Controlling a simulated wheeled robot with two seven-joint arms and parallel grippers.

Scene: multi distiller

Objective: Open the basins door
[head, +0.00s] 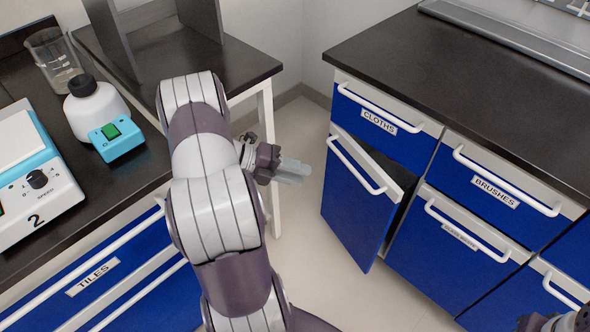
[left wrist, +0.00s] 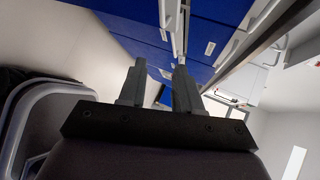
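A blue door (head: 355,205) with a white bar handle (head: 357,166) sits under the drawer labelled CLOTHS (head: 385,123) in the head view. It stands ajar: its right edge is swung out and a dark gap shows behind its top. No BASINS label is readable on it. My left gripper (head: 298,171) is to the left of this door, apart from its handle, with fingers pointing right. In the left wrist view its two fingers (left wrist: 159,66) are apart with nothing between them. Part of my right gripper (head: 540,323) shows at the bottom right corner; its fingers are not clear.
The drawer labelled BRUSHES (head: 495,192) and another blue front (head: 440,260) are shut beside the door. A bench on the left holds a beaker (head: 53,60), a white flask (head: 95,108) and a device (head: 32,180). Pale floor (head: 310,240) is clear between the benches.

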